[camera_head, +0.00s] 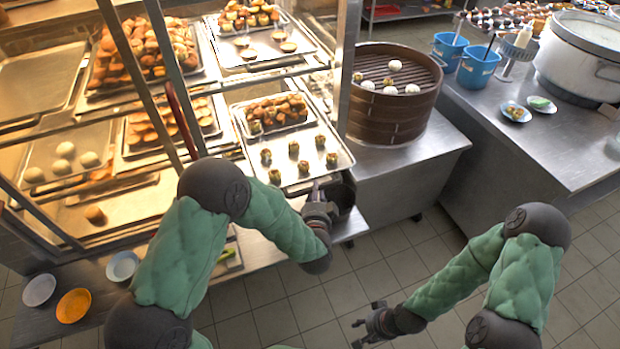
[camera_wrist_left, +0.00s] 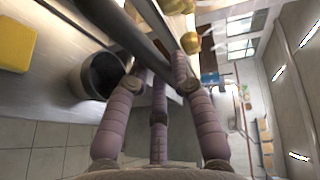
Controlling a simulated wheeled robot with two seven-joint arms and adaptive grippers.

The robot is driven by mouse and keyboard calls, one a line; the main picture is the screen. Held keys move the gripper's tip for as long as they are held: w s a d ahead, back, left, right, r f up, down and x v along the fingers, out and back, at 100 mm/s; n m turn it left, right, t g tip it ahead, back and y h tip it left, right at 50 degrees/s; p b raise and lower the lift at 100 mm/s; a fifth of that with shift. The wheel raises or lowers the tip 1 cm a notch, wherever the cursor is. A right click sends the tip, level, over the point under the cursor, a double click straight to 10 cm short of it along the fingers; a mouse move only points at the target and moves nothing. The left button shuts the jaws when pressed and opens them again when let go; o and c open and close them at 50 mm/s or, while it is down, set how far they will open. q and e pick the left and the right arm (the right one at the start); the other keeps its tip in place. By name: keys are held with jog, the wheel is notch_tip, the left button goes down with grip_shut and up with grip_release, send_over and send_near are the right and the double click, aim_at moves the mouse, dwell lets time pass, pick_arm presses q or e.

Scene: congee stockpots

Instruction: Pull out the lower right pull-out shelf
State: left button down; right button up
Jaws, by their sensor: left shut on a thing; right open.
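The glass-fronted display case at the left has lit shelves. Its lower right pull-out shelf (camera_head: 340,165) bears a tray of small dumplings and a tray of fried pieces. My left gripper (camera_head: 318,205) is at the shelf's front edge, beside a dark pot. In the left wrist view the fingers (camera_wrist_left: 160,85) close around a grey metal bar (camera_wrist_left: 150,25), which seems to be the shelf's front edge or handle; the exact contact is partly hidden. My right gripper (camera_head: 368,325) is open and empty, low over the tiled floor, away from the case.
A dark pot (camera_head: 344,198) stands right by my left gripper; it also shows in the left wrist view (camera_wrist_left: 104,72). A bamboo steamer (camera_head: 392,115) stands on a steel counter right of the case. Bowls (camera_head: 73,305) lie at front left. The floor in front is clear.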

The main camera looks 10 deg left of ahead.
pick_arm(q)
jog(key=shift+s+d+f, duration=0.1)
jog(key=shift+s+d, duration=0.3)
jog(key=shift+s, duration=0.25)
jog(key=c, duration=1)
grip_release()
jog(key=shift+c, duration=0.2)
jog(key=v, duration=1.2)
